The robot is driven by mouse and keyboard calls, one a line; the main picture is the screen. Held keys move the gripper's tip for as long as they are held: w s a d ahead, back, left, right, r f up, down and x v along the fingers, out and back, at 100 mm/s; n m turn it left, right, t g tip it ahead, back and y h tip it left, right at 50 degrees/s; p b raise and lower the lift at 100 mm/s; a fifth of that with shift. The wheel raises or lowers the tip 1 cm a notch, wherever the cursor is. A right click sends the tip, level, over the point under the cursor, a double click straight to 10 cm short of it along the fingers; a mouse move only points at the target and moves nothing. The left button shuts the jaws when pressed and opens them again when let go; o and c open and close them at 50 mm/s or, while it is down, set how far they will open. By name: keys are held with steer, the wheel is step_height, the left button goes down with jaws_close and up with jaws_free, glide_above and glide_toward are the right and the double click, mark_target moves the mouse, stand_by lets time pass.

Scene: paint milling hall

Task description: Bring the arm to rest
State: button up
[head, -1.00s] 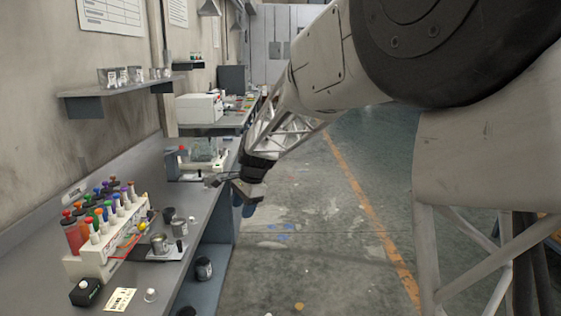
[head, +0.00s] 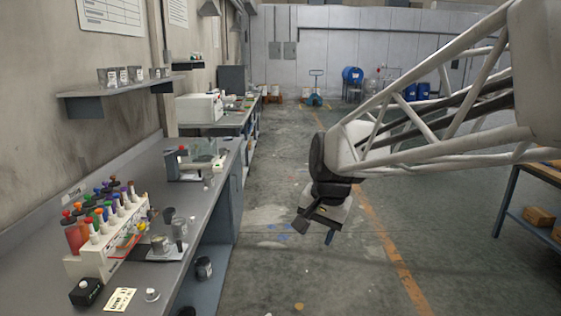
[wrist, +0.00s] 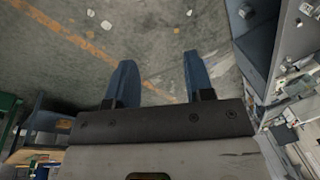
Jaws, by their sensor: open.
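My gripper (head: 317,226) hangs over the aisle floor in the head view, to the right of the workbench and clear of it. In the wrist view my gripper (wrist: 160,80) shows two blue fingers set well apart, with nothing between them but the concrete floor. My arm reaches in from the right side of the head view, with its lattice link across the upper right.
A grey workbench (head: 120,215) on the left carries a rack of colour bottles (head: 108,235), small cans and a balance-like device (head: 195,165). A shelf (head: 120,92) is above it. Another bench (head: 512,190) stands at right. The aisle floor (head: 300,150) between is open.

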steer(key=s+d+f+n, duration=0.1)
steer(key=s+d, duration=0.2)
steer(key=s, duration=0.4)
steer(key=s+d+f+n+h, duration=0.1)
steer(key=s+d+f+n, duration=0.1)
steer(key=s+d, duration=0.2)
steer(key=s+d+f+n, duration=0.1)
steer(key=s+d, duration=0.2)
steer(key=s, duration=0.7)
steer(key=shift+s+d+f+n+t+h, duration=0.25)
steer(key=shift+s+f+n+t+h, duration=0.05)
steer(key=shift+t+h, duration=0.1)
stand_by(1.2)
